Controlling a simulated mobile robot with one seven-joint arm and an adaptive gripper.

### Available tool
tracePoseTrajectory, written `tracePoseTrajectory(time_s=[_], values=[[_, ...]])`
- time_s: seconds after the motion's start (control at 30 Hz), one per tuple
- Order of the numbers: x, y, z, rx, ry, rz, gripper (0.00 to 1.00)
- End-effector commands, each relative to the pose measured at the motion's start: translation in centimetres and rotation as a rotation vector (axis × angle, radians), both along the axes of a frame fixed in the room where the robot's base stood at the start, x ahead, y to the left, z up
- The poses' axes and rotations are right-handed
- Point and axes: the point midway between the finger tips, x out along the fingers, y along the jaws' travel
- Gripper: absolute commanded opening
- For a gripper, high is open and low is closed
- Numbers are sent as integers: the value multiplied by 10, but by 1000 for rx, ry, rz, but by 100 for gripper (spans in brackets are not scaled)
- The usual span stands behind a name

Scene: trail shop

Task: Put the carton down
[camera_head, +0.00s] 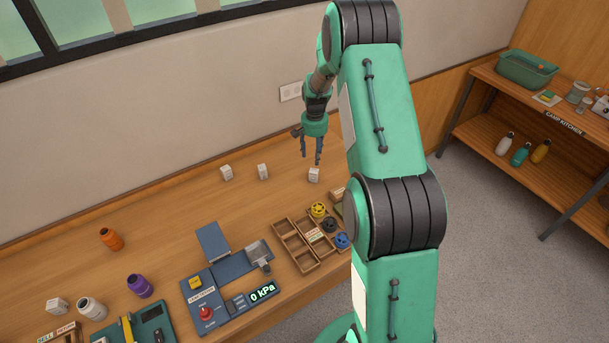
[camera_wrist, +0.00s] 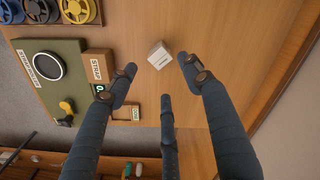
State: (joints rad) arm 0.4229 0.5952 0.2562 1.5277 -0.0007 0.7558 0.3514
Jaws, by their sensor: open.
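A small white carton (camera_head: 314,175) stands on the wooden table in the head view, below my gripper (camera_head: 312,158). In the wrist view the same white carton (camera_wrist: 159,55) stands on the table beyond my open fingers (camera_wrist: 150,80), in line with the gap between them. The fingers are apart, with nothing between them. The carton appears clear of the fingers. Two similar white cartons (camera_head: 226,172) and (camera_head: 263,171) stand to the left on the table in the head view.
A wooden divided tray (camera_head: 296,246), coloured spools (camera_head: 319,209) and a blue tester reading 0 kPa (camera_head: 262,292) lie nearer the front. The table's back strip between the cartons is clear.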

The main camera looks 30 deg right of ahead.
Motion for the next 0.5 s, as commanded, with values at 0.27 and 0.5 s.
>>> tracePoseTrajectory(time_s=[0.27, 0.5], values=[[-6, 33, 71, -19, -42, 65, 50], [-28, 78, 151, -40, -90, 148, 50]])
